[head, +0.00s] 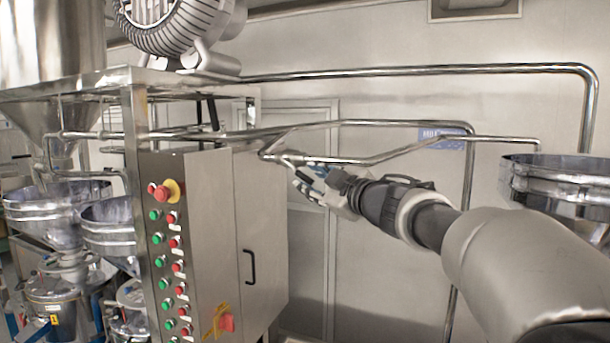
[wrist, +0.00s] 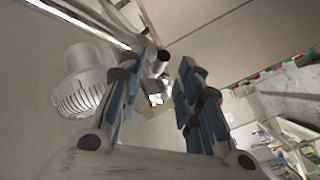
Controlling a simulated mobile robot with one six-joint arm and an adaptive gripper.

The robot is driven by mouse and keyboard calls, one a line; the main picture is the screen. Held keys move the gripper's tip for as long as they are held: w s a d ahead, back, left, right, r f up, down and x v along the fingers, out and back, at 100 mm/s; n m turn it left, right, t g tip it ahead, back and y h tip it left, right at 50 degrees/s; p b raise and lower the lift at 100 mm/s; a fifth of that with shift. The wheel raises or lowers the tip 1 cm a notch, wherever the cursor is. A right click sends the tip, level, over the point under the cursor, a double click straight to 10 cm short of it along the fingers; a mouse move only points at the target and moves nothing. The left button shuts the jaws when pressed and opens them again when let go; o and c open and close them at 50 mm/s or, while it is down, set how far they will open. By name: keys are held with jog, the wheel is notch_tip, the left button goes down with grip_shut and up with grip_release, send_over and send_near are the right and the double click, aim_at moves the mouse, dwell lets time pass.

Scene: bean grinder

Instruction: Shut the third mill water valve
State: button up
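No valve handle can be told for certain in either view. Metal water pipes (head: 330,160) run from behind the control cabinet to the right. My gripper (head: 298,172) is raised beside the cabinet, close to and just below these pipes in the head view. In the wrist view, my gripper (wrist: 157,88) has its two blue-padded fingers spread apart. A pipe (wrist: 95,22) comes in from the upper left, with a short dark and silver fitting (wrist: 160,66) at its end, seen between or beyond the fingertips. I cannot tell whether the fingers touch it.
The steel control cabinet (head: 262,225) with green and red buttons stands left of my arm. Steel bowls (head: 112,225) are at the left, and another bowl (head: 560,180) is at the right. A ribbed motor (head: 175,25) sits on top.

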aim_at(306, 178)
jog(key=shift+p+x, duration=0.35)
jog(key=shift+x, duration=2)
grip_shut()
